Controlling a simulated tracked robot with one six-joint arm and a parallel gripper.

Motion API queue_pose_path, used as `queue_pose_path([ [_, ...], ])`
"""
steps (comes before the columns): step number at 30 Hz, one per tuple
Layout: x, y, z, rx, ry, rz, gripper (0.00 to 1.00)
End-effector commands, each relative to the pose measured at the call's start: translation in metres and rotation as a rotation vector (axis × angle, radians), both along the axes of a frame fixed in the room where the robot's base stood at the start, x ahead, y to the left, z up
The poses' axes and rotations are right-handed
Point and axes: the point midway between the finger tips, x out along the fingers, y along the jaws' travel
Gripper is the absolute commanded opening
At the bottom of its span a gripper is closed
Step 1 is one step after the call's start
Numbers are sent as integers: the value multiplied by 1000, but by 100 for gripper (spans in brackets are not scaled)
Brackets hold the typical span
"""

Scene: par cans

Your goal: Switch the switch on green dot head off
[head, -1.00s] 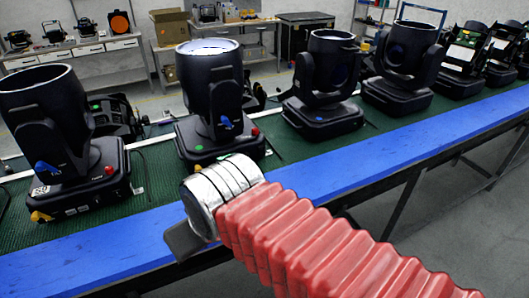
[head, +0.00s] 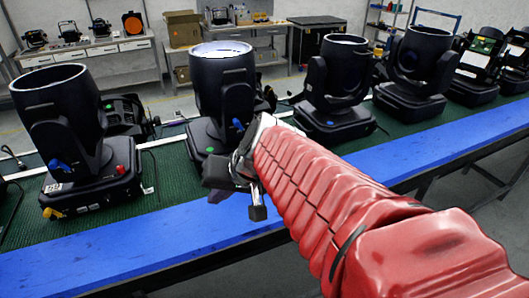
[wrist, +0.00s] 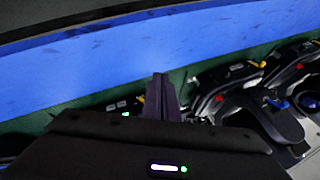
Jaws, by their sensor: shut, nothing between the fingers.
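The green dot head (head: 222,88) is a black moving-head light, second from the left in the head view, upright on the green mat. Its green dot (head: 210,150) shows on the base and a blue knob (head: 238,124) on the yoke. My gripper (head: 257,212) is in front of this head's base, above the blue edge strip, and hides the base's right front. In the wrist view my gripper's dark fingers (wrist: 158,78) are together and empty, over the edge of the green mat and blue strip. I cannot make out the switch in either view.
Another black head (head: 72,130) with red, blue and yellow parts stands to the left. More heads, such as one with a blue dot (head: 334,85), stand to the right. The blue strip (head: 110,248) along the front is bare.

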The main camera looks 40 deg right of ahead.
Motion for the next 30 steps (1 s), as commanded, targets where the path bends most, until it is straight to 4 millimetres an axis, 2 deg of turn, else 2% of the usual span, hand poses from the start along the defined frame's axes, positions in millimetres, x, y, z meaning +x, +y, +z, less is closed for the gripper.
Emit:
queue_pose_path([
  [1,7,-15,0,33,-11,-52,0],
  [6,25,-51,4,115,-59,-178,0],
  [17,41,-117,7,225,-137,-387,0],
  [26,19,-158,9,320,-117,-646,0],
  [30,4,-183,10,384,-114,-809,0],
])
